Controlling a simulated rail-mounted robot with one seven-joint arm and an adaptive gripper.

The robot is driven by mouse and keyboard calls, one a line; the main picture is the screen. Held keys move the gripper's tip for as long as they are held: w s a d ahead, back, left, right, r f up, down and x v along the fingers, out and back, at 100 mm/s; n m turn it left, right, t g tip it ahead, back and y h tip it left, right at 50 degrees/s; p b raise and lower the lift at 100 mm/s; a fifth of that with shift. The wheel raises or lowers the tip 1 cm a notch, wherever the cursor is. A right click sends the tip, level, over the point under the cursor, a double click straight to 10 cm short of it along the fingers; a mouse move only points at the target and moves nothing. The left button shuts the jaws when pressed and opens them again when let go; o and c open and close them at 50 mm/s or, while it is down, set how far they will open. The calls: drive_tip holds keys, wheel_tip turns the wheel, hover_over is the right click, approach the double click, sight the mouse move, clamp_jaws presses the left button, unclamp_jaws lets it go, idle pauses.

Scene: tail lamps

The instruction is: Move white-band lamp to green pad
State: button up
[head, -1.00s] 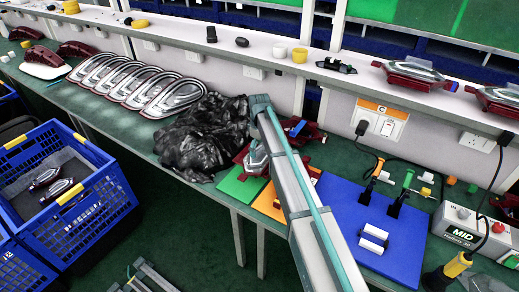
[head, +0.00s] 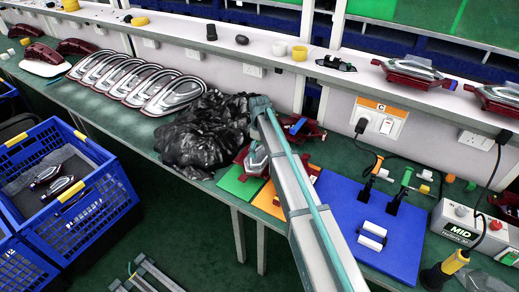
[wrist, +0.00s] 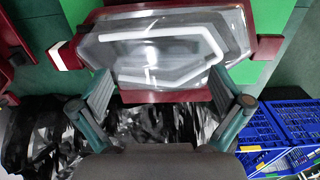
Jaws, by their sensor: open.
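The white-band lamp has a dark red housing, a clear lens and a white band at its left end; it fills the top of the wrist view (wrist: 165,50). In the head view it (head: 256,158) shows partly behind my arm. It appears to lie over the green pad (head: 238,185), whose green also shows in the wrist view (wrist: 262,72) around it. Whether it rests fully on the pad is unclear. My gripper (wrist: 158,88) is open, with its two fingers apart at the lamp's near edge. In the head view my arm hides the fingers.
A crumpled black bag (head: 203,135) lies left of the green pad. An orange pad (head: 268,200) and a blue pad (head: 385,245) lie to the right. Another red lamp (head: 302,128) is behind my arm. Blue crates (head: 75,195) stand in front of the bench.

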wheel_tip(320, 180, up, 12)
drive_tip(key=b, duration=0.3)
drive_tip(key=shift+b, duration=0.4)
drive_tip(key=shift+r, duration=0.1)
